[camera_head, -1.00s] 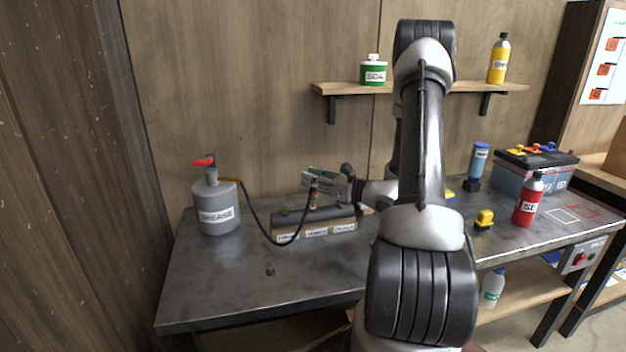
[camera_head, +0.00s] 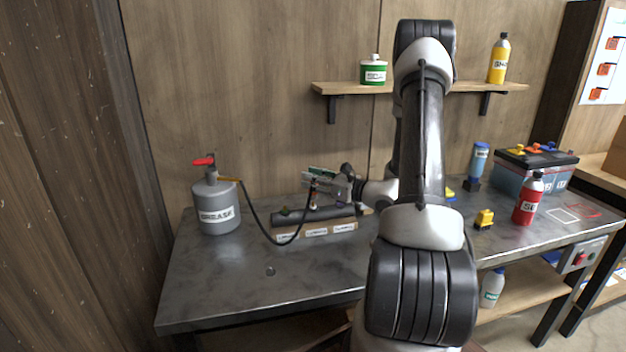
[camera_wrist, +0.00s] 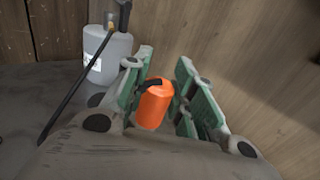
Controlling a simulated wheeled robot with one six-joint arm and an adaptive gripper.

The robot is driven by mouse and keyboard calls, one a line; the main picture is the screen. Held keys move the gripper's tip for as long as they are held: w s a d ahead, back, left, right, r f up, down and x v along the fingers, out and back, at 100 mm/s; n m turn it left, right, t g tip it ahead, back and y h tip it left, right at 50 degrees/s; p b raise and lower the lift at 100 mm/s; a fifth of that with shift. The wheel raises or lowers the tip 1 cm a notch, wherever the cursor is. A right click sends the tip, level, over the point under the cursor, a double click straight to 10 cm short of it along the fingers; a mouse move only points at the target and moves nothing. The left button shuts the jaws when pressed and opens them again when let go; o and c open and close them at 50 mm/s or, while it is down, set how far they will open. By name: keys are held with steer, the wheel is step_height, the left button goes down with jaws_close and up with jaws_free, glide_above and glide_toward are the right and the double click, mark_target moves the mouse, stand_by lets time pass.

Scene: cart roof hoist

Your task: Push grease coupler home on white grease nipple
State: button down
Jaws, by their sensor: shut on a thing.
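My gripper (camera_head: 320,180) is over the dark pipe (camera_head: 300,215) on the bench, at the hose's end. In the wrist view, its green-padded fingers (camera_wrist: 163,85) stand on both sides of an orange cylinder with a black elbow on top, which I take to be the grease coupler (camera_wrist: 153,105). The gripper is shut on it. The black hose (camera_head: 262,228) loops from the grey grease pump (camera_head: 218,212) to the gripper. A small pale fitting below the gripper may be the white nipple; it is too small to tell whether the coupler touches it.
The pipe rests on a labelled wooden block (camera_head: 316,230). A shelf (camera_head: 345,88) with a green tub and yellow bottle hangs behind. A red bottle (camera_head: 525,205), yellow item (camera_head: 484,218) and battery (camera_head: 535,172) stand at right. The bench's front left is mostly clear.

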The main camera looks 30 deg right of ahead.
steer(key=shift+f, duration=1.35)
steer(key=c, duration=1.1)
jaws_free()
steer(key=v, duration=1.2)
